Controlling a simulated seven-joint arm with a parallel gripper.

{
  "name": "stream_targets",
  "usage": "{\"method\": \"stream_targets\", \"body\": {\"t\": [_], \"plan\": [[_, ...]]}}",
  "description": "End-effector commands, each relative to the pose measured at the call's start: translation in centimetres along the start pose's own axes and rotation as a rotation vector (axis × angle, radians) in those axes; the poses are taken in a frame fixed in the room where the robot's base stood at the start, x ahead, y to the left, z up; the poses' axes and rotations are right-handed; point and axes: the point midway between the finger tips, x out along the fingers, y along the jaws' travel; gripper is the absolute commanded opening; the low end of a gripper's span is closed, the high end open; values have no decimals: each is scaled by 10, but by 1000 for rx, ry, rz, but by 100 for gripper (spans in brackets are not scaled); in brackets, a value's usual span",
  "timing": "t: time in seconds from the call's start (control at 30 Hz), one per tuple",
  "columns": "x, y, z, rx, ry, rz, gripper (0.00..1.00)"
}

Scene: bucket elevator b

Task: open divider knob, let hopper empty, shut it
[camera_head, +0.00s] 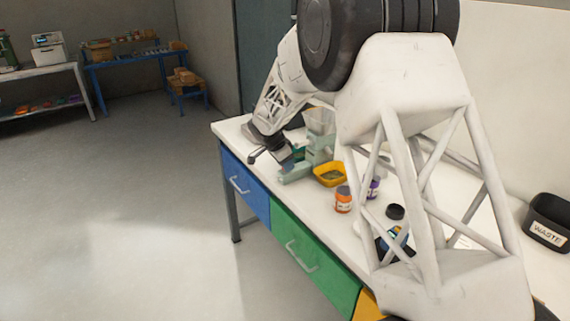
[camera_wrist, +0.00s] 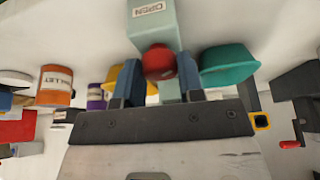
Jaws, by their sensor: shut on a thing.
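The red divider knob (camera_wrist: 158,62) sits between the two blue fingers of my gripper (camera_wrist: 159,80) in the wrist view; my gripper is shut on it. Behind it is the pale green elevator body (camera_wrist: 160,32) with an upside-down OPEN label (camera_wrist: 149,10). In the head view my gripper (camera_head: 286,158) is at the machine's left side, and the knob is hidden. The clear hopper (camera_head: 320,121) stands above the pale green base; its fill cannot be told. A teal bowl (camera_wrist: 228,66) is right of the fingers. A yellow bowl (camera_head: 329,175) stands on the machine's other side, with something inside.
An orange-labelled jar (camera_head: 343,201) and a purple jar (camera_head: 374,188) stand right of the yellow bowl. A black WASTE bin (camera_head: 549,221) is far right. A red-handled crank (camera_wrist: 290,143) shows right in the wrist view. The white bench top (camera_head: 237,128) is clear at its left end.

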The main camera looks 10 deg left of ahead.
Motion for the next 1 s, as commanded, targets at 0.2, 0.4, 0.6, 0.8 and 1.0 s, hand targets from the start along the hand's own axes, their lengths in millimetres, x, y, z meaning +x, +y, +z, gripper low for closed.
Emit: {"method": "stream_targets", "body": {"t": [0.2, 0.4, 0.6, 0.8, 1.0], "plan": [[-1, 2, -1, -186, 0, -78, 12], [0, 3, -1, -354, 0, -148, 12], [0, 3, -2, -502, 0, -209, 12], [0, 3, -1, -620, 0, -257, 12], [0, 4, -2, -700, 0, -290, 12]]}}
